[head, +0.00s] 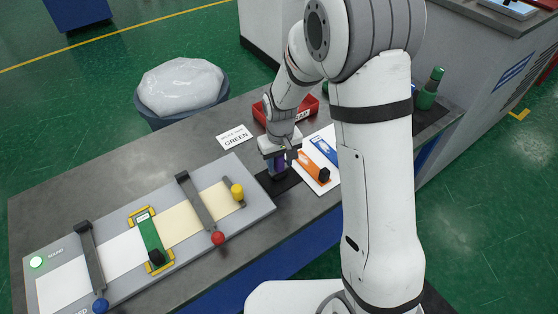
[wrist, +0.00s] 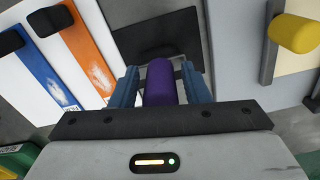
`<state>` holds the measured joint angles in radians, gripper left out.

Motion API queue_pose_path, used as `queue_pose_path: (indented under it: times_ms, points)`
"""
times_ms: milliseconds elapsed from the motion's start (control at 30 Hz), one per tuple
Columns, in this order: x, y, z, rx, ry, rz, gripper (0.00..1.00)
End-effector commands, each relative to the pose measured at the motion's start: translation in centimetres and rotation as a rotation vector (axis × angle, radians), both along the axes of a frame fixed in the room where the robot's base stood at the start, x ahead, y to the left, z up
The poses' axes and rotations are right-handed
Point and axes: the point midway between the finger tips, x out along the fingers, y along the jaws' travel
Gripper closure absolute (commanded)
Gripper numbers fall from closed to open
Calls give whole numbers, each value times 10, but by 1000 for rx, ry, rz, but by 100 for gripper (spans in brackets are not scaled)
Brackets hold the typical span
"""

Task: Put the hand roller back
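The hand roller's purple handle (wrist: 159,82) is between the blue fingers of my gripper (wrist: 160,78) in the wrist view. A thin grey bar shows just beyond it. The handle also shows as purple below my gripper (head: 278,160) in the head view. Whether the fingers press on it or stand just clear is too tight to tell. A black pad (wrist: 155,38) lies beyond the handle in the wrist view. In the head view this pad (head: 287,183) is directly under my gripper. The roller's lower part is hidden, so its contact with the pad cannot be told.
A white board with orange (head: 314,167) and blue tools lies right of the pad. A grey board (head: 205,245) with bars and knobs is to the left. A red tray (head: 311,106), a "GREEN" card (head: 234,136) and a bagged bin (head: 180,88) are behind.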

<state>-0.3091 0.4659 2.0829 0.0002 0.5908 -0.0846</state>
Motion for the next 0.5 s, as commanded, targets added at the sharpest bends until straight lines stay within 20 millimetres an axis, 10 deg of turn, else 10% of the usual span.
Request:
queue_pose_path:
  times_ms: [500]
  points:
    - [1,1,16,2,-5,1,50]
